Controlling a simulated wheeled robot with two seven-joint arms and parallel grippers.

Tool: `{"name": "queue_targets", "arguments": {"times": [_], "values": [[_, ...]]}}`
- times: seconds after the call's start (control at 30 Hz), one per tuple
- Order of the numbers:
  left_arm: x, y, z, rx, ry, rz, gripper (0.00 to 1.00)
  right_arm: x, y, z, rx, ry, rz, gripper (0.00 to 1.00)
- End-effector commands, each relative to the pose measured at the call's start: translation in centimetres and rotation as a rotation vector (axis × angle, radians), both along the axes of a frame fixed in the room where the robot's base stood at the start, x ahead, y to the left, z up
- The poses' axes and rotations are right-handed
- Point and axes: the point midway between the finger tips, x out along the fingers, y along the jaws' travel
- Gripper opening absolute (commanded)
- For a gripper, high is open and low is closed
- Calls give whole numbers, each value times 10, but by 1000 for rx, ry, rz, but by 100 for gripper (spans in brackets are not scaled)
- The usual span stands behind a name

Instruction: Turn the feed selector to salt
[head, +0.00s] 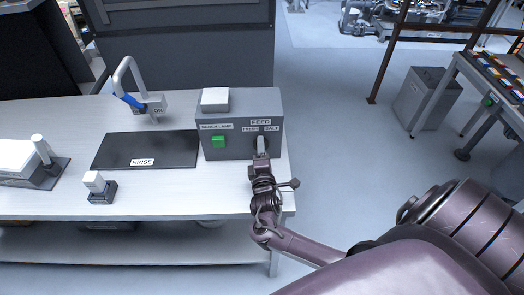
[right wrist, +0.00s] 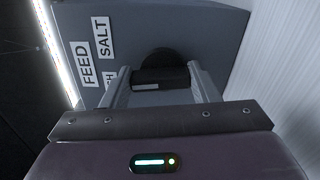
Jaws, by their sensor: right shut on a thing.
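The feed selector is a small knob (head: 261,143) on the front of a grey control box (head: 240,110), below a FEED label with FRESH at left and SALT at right. In the head view its handle looks roughly upright, but my gripper covers part of it. In the right wrist view the dark selector handle (right wrist: 160,79) lies between the two fingers of my right gripper (right wrist: 160,92), with a round dark base behind it. The right gripper (head: 261,160) is shut on this handle. The SALT label (right wrist: 104,38) shows left of it. My left gripper is not in view.
The box also has a green button (head: 218,141) and a white block on top. A black RINSE mat (head: 150,150), a blue-handled tap (head: 130,98) and a small white-topped switch (head: 98,187) are on the white table (head: 200,205). Open floor lies right of the table.

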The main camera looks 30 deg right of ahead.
Motion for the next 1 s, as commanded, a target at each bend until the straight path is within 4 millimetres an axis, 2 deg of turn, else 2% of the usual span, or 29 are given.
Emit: {"name": "queue_targets", "arguments": {"times": [0.6,1.0], "values": [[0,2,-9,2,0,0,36,-2,-1,-4,469,-285,-1,32],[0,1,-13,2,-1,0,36,-1,-1,-4,622,-380,-1,32]]}}
